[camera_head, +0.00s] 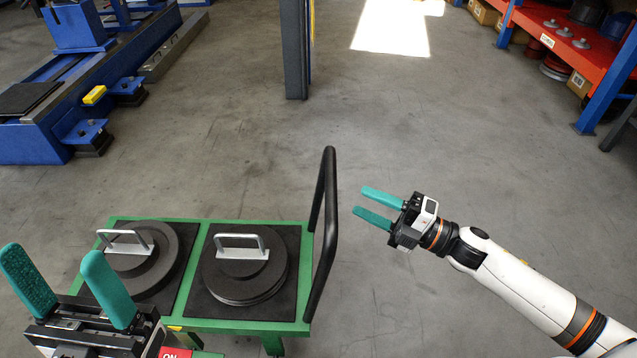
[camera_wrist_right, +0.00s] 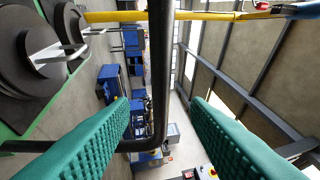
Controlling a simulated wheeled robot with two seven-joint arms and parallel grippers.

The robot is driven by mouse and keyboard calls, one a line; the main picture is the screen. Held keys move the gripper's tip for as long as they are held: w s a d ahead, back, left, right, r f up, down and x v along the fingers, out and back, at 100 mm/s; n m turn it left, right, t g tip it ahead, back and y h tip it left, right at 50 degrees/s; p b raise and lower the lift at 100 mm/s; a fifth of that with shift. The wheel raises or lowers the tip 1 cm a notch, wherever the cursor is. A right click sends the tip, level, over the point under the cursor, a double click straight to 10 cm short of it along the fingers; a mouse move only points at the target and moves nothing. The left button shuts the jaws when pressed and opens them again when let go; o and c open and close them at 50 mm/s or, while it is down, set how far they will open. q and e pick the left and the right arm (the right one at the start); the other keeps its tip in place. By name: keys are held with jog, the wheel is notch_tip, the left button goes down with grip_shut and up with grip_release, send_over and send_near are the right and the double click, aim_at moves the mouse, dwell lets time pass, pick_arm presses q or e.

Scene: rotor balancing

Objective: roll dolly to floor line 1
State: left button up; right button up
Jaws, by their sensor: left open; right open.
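The dolly is a green-framed cart (camera_head: 203,223) at the lower left of the head view. It carries two dark round weight stacks (camera_head: 245,275) with metal grips on black mats. Its black push handle (camera_head: 328,200) rises on the right side. My right gripper (camera_head: 360,201) is open and empty, just right of the handle, fingers pointing at it. In the right wrist view the handle bar (camera_wrist_right: 160,70) shows between the two teal fingers, apart from both. My left gripper (camera_head: 52,256) is open at the lower left, in front of the dolly. No numbered floor line is visible.
A blue machine bed (camera_head: 40,140) stands at the upper left. A dark blue post (camera_head: 296,50) stands at the top middle. Orange shelving with blue legs (camera_head: 603,85) is at the right. The grey floor between them is clear, with a bright light patch (camera_head: 392,28).

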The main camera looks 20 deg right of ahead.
jog(key=b+x, duration=0.1)
jog(key=x, duration=0.9)
jog(key=shift+w+a, duration=0.15)
jog(key=shift+w, duration=0.05)
grip_shut()
